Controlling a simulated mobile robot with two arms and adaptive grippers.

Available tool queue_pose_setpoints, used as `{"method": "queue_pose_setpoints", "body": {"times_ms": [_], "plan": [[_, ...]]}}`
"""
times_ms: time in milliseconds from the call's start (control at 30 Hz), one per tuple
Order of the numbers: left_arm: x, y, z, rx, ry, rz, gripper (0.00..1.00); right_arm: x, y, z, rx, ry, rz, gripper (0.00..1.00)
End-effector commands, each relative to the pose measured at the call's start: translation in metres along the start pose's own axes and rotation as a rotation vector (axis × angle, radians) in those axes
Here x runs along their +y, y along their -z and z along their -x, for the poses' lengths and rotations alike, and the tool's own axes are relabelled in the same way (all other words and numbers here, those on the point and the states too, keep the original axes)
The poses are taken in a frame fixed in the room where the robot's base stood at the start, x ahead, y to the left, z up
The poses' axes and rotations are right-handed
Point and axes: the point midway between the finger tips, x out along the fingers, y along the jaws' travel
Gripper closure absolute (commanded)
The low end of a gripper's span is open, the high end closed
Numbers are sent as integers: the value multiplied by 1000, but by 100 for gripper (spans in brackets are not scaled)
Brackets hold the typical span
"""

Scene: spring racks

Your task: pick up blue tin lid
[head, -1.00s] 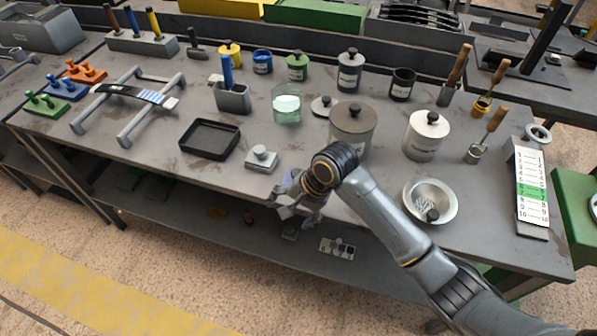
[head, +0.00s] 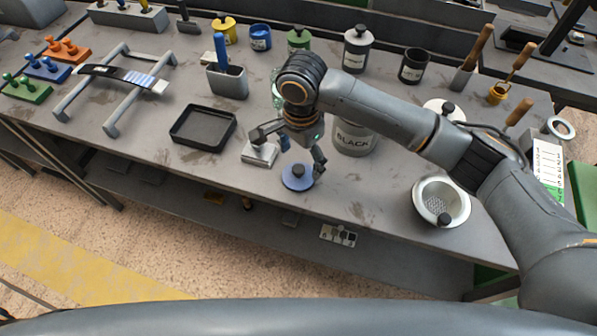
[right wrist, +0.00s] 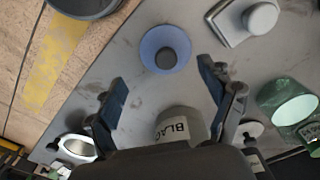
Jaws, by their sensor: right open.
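The blue tin lid (head: 297,179) is a flat disc with a dark knob. It lies on the grey bench near its front edge, and it also shows in the right wrist view (right wrist: 165,48). My right gripper (head: 289,154) is open and empty, above the bench just behind the lid in the head view. In the right wrist view the gripper (right wrist: 163,78) has its fingers spread wide, with the lid beyond the gap between the tips, apart from both. My left gripper is not in view.
A grey block with a knob (head: 260,153) sits left of the lid. A tin labelled BLACK (head: 353,140) stands behind right, partly hidden by my arm. A black tray (head: 230,131) lies left and a metal bowl (head: 463,199) right. The bench front edge is close.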

Motion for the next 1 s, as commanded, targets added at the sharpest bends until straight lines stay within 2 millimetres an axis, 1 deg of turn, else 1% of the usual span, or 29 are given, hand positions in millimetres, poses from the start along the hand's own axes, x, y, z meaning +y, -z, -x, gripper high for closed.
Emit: {"method": "queue_pose_setpoints", "body": {"times_ms": [33,133,267,400,500,600,833,867,900,967,1000], "plan": [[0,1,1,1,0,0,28,0,0,-6,0,-2,0,19],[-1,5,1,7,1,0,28,0,0,-13,0,1,1,19],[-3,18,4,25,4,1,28,-2,0,-22,0,-1,0,19],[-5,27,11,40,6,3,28,-7,-2,-42,1,-2,-1,19],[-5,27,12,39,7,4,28,-7,-2,-57,1,-2,0,19],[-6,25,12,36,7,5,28,-8,-2,-64,1,1,1,19],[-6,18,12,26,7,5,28,-8,-2,-66,1,2,2,19],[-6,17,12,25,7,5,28,-8,-2,-66,1,2,2,23],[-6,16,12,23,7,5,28,-8,-2,-66,1,2,2,31],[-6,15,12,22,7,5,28,-8,-2,-66,1,2,2,43],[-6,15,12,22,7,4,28,-8,-2,-66,1,2,2,51]]}}
